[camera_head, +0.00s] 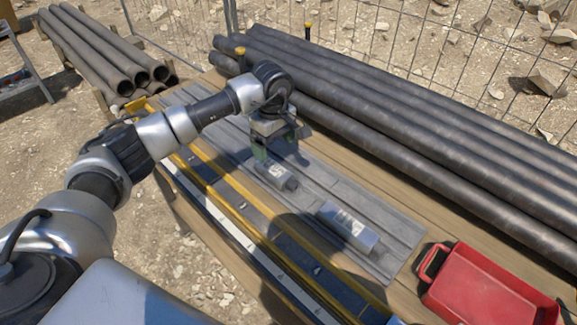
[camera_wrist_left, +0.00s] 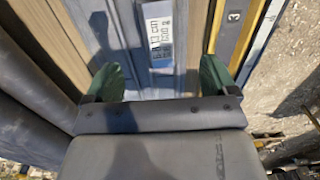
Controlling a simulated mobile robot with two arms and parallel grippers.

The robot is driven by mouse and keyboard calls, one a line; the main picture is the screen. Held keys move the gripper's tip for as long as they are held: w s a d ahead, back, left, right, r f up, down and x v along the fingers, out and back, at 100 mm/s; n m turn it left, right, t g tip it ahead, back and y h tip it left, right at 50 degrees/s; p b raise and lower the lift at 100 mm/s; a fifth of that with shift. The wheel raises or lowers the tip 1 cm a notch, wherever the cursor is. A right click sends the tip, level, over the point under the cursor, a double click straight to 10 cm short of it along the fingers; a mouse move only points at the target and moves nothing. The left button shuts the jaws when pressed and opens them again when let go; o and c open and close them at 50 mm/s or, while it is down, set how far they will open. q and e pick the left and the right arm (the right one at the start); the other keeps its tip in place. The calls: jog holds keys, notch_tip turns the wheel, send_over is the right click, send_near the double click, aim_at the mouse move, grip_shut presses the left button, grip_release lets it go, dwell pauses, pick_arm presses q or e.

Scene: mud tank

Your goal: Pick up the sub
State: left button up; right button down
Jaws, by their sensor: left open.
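Two grey metal subs with white labels lie on the grey ribbed mat (camera_head: 392,262). The nearer-to-gripper sub (camera_head: 276,175) lies just under and beside my left gripper (camera_head: 276,147). The other sub (camera_head: 347,228) lies farther right along the mat. My left gripper is open and empty above the mat, its green fingertips pointing down. In the left wrist view a sub with a printed label (camera_wrist_left: 158,32) shows ahead, between the lines of the two spread green fingers (camera_wrist_left: 160,76), apart from them. My right gripper is not in view.
A red tray (camera_head: 480,290) stands at the table's right end. Long dark pipes (camera_head: 400,140) lie along the back, and more pipes (camera_head: 105,50) at upper left. A yellow-edged rail with number marks (camera_head: 235,200) runs along the front.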

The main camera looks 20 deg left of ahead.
aim_at(275, 168)
pick_arm(q)
notch_tip(275, 168, down, 4)
jog(key=shift+s+a+r, duration=0.1)
jog(key=shift+s+r, duration=0.05)
jog(key=shift+r, duration=0.05)
jog(key=shift+f+p, duration=0.4)
jog(key=shift+f, duration=0.25)
jog(key=f, duration=0.3)
jog(key=shift+w+f+p, duration=0.25)
jog(key=shift+f+p, duration=0.05)
jog(key=shift+p, duration=0.1)
jog(key=shift+f, duration=0.35)
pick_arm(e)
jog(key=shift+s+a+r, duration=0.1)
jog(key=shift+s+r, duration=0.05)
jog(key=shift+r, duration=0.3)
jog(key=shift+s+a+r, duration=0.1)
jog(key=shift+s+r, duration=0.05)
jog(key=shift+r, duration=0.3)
pick_arm(q)
jog(key=shift+c, duration=0.3)
jog(key=c, duration=1.2)
jog(key=shift+w+r, duration=0.1)
jog(key=shift+c, duration=0.8)
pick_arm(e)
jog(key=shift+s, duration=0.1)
